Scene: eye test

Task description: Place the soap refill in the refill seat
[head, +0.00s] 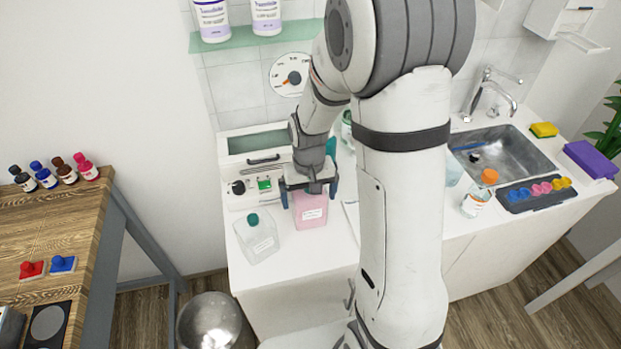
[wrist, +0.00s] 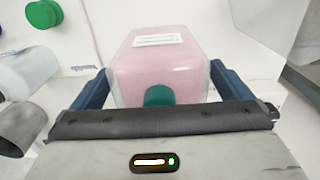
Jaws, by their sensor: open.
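A pink, clear-walled bottle with a white label, which looks like the soap refill (head: 311,213), stands on the white counter below my gripper. In the wrist view the pink bottle (wrist: 160,72) shows its green cap toward the gripper palm. My gripper (head: 309,193) points down over it, with one blue finger on each side of the bottle. The jaws are open; whether a finger touches the bottle is hard to tell. A white dispenser-like box (head: 560,20) hangs on the wall at upper right. I cannot tell where the refill seat is.
A clear bottle with a green cap (head: 256,240) stands close left of the pink one. A white device (head: 262,185) stands behind. My arm hides the middle counter. A sink (head: 500,155), orange-capped bottle (head: 478,195) and dark tray (head: 535,195) are right.

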